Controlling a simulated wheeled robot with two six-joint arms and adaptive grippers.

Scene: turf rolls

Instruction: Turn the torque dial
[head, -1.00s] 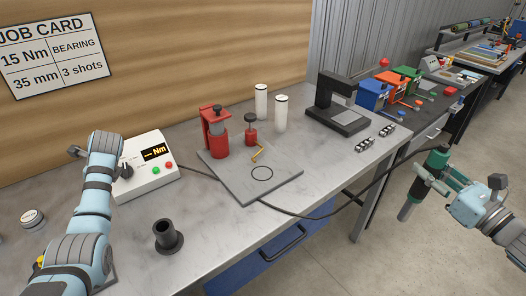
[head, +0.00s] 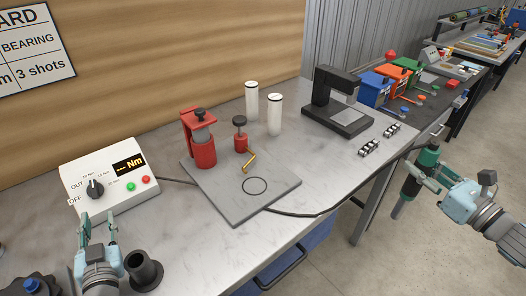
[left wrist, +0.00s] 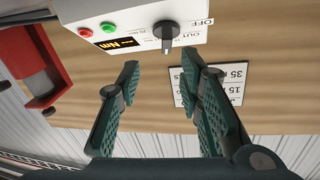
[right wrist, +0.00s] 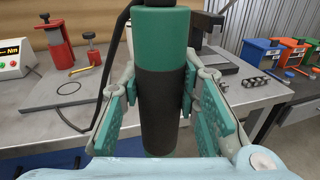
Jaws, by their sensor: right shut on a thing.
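The torque dial (head: 95,188) is a dark knob on the front of a white control box (head: 121,200). Its display (head: 129,166) reads dashes and "Nm"; "OUT" and "OFF" labels sit left of the knob. The dial also shows in the left wrist view (left wrist: 166,34), upside down. My left gripper (head: 97,226) is open and empty, apart from the dial and in front of it; its spread fingers (left wrist: 160,80) point toward the box. My right gripper (head: 428,180) is shut on a green and black cylindrical tool (right wrist: 162,85), held off the bench's right edge.
A black flanged cup (head: 144,272) stands beside my left gripper. A grey plate (head: 222,202) carries a red press (head: 199,145). Two white cylinders (head: 274,114) stand behind. A dark cable runs along the bench. A job card (head: 35,50) hangs on the wall.

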